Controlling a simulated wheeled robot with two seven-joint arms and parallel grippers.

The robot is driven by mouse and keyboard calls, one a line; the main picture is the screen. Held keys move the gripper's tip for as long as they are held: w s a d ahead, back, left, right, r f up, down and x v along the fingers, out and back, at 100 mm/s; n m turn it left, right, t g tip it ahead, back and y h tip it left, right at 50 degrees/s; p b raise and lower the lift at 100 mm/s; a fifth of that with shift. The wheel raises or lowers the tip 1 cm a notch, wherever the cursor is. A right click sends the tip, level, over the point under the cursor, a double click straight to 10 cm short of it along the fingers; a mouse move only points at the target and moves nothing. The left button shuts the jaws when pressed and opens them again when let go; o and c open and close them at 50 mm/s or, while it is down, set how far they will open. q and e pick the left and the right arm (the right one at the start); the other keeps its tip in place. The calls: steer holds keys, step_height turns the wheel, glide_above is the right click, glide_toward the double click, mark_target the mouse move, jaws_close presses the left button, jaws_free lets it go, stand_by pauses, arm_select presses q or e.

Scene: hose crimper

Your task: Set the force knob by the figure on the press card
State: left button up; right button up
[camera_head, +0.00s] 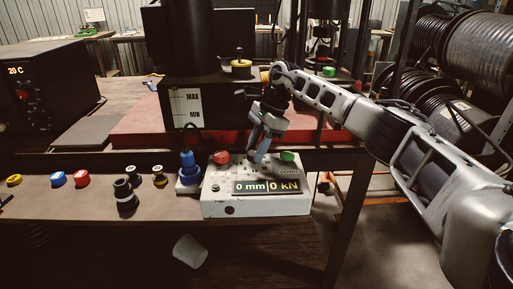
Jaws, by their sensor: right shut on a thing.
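A pale control box (215,195) stands on the bench with a display (267,187) that reads "0 mm" and "0 KN". A red button (221,157) and a green button (288,156) are on its top. My right gripper (259,158) reaches down between these buttons, its fingers shut at the top of the box. The small part between the fingers, seemingly the force knob, is hidden by them, so its setting cannot be read. I cannot make out a press card with a readable figure. My left gripper is not in view.
A blue connector (188,169) stands left of the box. Several small coloured and black parts lie farther left, including a black fitting (124,196). A black machine with a MAX/MIN label (187,108) stands behind. A white cup (189,251) lies below the bench edge.

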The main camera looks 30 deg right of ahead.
steer(key=o, duration=1)
steer(key=shift+c, duration=0.2)
steer(key=shift+d+r, duration=0.2)
steer(key=shift+r, duration=0.3)
steer(key=w+v, duration=0.1)
steer(key=v, duration=1.4)
steer(key=shift+s, duration=0.45)
steer(key=shift+a, duration=0.15)
steer(key=shift+s+f, duration=0.1)
